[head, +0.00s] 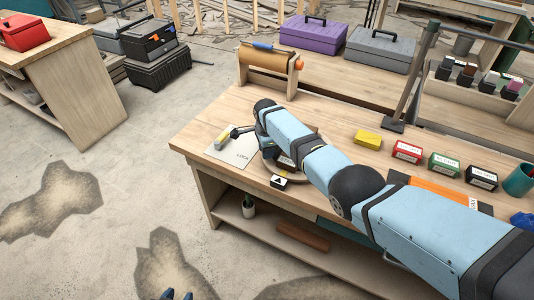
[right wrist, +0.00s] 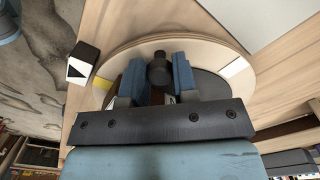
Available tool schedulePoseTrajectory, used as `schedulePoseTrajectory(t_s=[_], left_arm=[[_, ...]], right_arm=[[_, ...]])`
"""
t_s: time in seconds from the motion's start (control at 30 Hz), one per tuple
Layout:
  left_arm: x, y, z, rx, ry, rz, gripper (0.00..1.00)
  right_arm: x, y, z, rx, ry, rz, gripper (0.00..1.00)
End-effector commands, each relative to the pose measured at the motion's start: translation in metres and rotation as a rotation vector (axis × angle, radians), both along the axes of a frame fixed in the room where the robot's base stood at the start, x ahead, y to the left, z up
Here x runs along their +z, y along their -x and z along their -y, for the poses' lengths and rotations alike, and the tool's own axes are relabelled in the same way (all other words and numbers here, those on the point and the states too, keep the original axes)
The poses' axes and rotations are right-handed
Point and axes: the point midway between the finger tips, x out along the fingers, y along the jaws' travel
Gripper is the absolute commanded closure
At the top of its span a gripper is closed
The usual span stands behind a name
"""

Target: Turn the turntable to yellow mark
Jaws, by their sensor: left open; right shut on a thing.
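The turntable, a round pale wooden disc (right wrist: 210,50), fills the middle of the right wrist view; in the head view it is mostly hidden under my right arm. My right gripper (right wrist: 157,76) is over the disc, its blue fingers shut on a dark upright knob (right wrist: 159,66). A yellow mark (right wrist: 102,83) lies at the disc's left edge, close to a black-and-white arrow block (right wrist: 82,64) and slightly below it. A white mark (right wrist: 233,68) is at the right. The arrow block (head: 279,181) also shows in the head view. My left gripper (head: 177,295) is open and empty at the bottom, away from the bench.
A white sheet marked LOCK (head: 238,157) lies left of the turntable. A roll stand (head: 268,68) is behind. Floor is clear at left.

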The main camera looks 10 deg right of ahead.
Motion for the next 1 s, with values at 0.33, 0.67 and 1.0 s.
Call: schedulePoseTrajectory(t_s=[0.33, 0.67, 1.0], left_arm=[[-0.0013, -0.0003, -0.0002, 0.001, 0.000, 0.001, 0.57], [0.0000, -0.0008, -0.0003, 0.001, 0.001, 0.004, 0.57], [0.0014, -0.0008, -0.0003, 0.001, 0.000, 0.003, 0.57]], right_arm=[[0.0015, -0.0030, 0.0010, -0.014, 0.001, 0.003, 1.00], [0.0014, -0.0029, 0.0011, -0.014, 0.002, 0.002, 0.48], [0.0038, -0.0021, 0.0002, -0.013, 0.001, 0.001, 0.48]])
